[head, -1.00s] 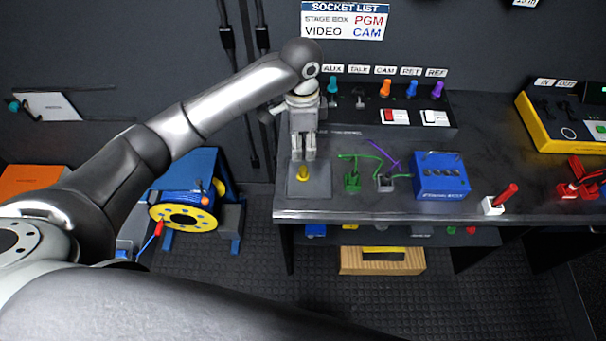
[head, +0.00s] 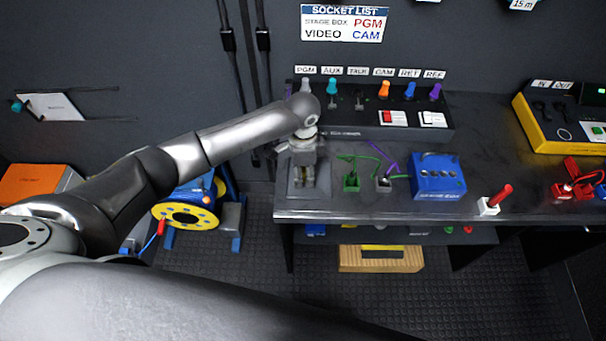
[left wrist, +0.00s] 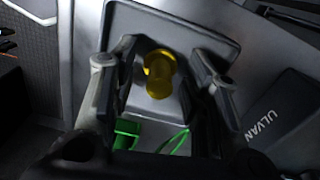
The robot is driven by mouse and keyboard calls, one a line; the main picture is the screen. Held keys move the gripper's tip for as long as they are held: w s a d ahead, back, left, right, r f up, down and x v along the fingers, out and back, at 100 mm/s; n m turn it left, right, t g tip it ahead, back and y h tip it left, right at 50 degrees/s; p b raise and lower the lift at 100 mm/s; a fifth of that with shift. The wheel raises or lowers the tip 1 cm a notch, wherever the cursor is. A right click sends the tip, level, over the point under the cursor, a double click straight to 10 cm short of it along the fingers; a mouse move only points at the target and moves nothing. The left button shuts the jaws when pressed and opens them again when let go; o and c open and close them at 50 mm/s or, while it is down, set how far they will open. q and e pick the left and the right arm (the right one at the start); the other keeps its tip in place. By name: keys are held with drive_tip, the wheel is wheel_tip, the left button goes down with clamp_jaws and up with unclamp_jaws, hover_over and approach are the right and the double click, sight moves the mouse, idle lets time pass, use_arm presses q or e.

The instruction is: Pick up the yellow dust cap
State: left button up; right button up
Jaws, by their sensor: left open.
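The yellow dust cap (left wrist: 159,75) stands on a grey square pad (left wrist: 188,32) in the left wrist view. In the head view the pad (head: 324,191) lies at the left end of the bench, and the cap is almost wholly hidden by my gripper. My left gripper (head: 303,184) points down over the pad. In the left wrist view its open fingers (left wrist: 163,66) are on either side of the cap, with gaps visible between them and it. I cannot tell how far down the fingertips reach. My right gripper is not in view.
A green connector (head: 352,182) and a grey one (head: 384,184) with cables stand right of the pad, beside a blue box (head: 438,178). A socket panel (head: 358,132) with coloured plugs stands behind. The bench's front edge (head: 400,216) is close to the pad.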

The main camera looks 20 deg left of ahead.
use_arm(q)
drive_tip(key=c, duration=0.9)
drive_tip(key=shift+r, duration=0.1)
